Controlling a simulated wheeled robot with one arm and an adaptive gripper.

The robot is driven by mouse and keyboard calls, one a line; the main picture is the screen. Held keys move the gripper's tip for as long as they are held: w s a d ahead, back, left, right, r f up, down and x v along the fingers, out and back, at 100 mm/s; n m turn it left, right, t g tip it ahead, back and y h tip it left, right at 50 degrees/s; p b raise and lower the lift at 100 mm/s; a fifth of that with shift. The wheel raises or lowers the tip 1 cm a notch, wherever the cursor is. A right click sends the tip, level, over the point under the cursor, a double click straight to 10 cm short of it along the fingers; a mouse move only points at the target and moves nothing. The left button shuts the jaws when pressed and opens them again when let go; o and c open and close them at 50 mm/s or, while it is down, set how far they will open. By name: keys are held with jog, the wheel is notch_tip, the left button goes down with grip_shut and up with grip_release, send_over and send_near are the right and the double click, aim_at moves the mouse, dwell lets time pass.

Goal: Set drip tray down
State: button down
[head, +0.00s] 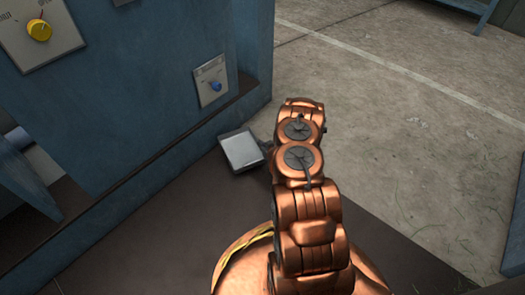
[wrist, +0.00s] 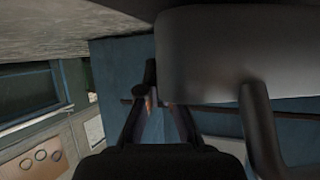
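The drip tray (head: 241,150) is a small, shallow grey tray with a darker edge. In the head view it is just left of my arm's end, by the lower edge of the blue cabinet. In the wrist view the tray (wrist: 230,55) is large and close at the upper right. My gripper (wrist: 155,98) has its fingers drawn together at the tray's left side and seems shut on it; the exact grip point is dark. In the head view my wrist hides most of the gripper. Whether the tray touches the floor cannot be told.
The blue cabinet (head: 150,95) stands at the left, with a yellow knob (head: 39,30) and a blue knob (head: 215,86) on its panels. A dark brown floor area (head: 150,240) lies in front. Grey concrete floor (head: 420,130) with a pale line is open to the right.

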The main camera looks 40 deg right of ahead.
jog(key=shift+w+d+f, duration=0.1)
jog(key=shift+w+d, duration=0.2)
jog(key=shift+d, duration=0.15)
jog(key=shift+f+b, duration=1.15)
jog(key=shift+f, duration=0.45)
jog(key=shift+a+f, duration=0.1)
jog(key=shift+f, duration=0.1)
jog(key=c, duration=1.3)
grip_release()
